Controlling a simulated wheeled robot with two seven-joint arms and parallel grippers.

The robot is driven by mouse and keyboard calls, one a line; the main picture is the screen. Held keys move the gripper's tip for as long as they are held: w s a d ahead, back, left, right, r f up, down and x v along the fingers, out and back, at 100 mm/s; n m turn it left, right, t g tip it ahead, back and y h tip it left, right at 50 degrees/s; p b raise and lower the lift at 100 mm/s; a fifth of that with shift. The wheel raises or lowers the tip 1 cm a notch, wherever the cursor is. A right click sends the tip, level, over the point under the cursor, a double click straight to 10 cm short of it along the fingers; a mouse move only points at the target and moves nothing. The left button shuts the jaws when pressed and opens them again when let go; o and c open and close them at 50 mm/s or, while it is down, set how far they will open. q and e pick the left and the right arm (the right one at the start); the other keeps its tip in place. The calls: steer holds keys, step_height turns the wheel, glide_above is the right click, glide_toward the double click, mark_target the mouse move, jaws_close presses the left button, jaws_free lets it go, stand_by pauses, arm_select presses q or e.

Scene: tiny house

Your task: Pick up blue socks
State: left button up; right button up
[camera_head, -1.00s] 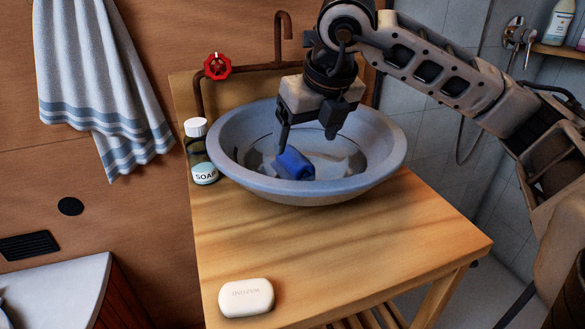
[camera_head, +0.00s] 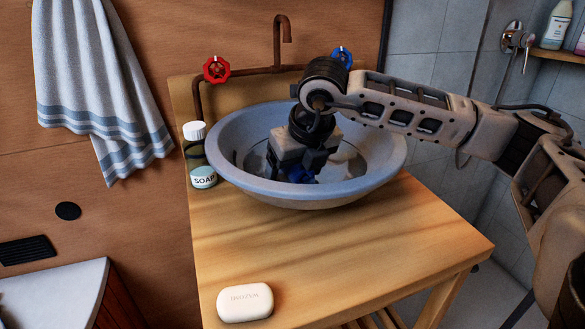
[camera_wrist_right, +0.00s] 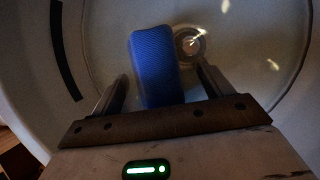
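The rolled blue socks (camera_wrist_right: 155,62) lie in the round basin (camera_head: 238,168). In the head view only a bit of the blue socks (camera_head: 300,174) shows under my right gripper (camera_head: 299,166). My right gripper reaches down into the basin from above. In the right wrist view the fingers of my right gripper (camera_wrist_right: 162,75) stand apart on either side of the socks, with a gap visible on each side. My left gripper is not in view.
A soap bottle (camera_head: 201,158) stands close to the basin's left side. A white soap bar (camera_head: 245,302) lies on the wooden counter (camera_head: 350,240) in front. The basin rim surrounds my gripper. Rusty pipes with a red valve (camera_head: 216,70) and a blue valve (camera_head: 341,57) are behind.

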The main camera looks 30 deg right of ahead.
steer(key=c, duration=0.9)
steer(key=shift+c, duration=0.2)
steer(key=shift+r, duration=0.1)
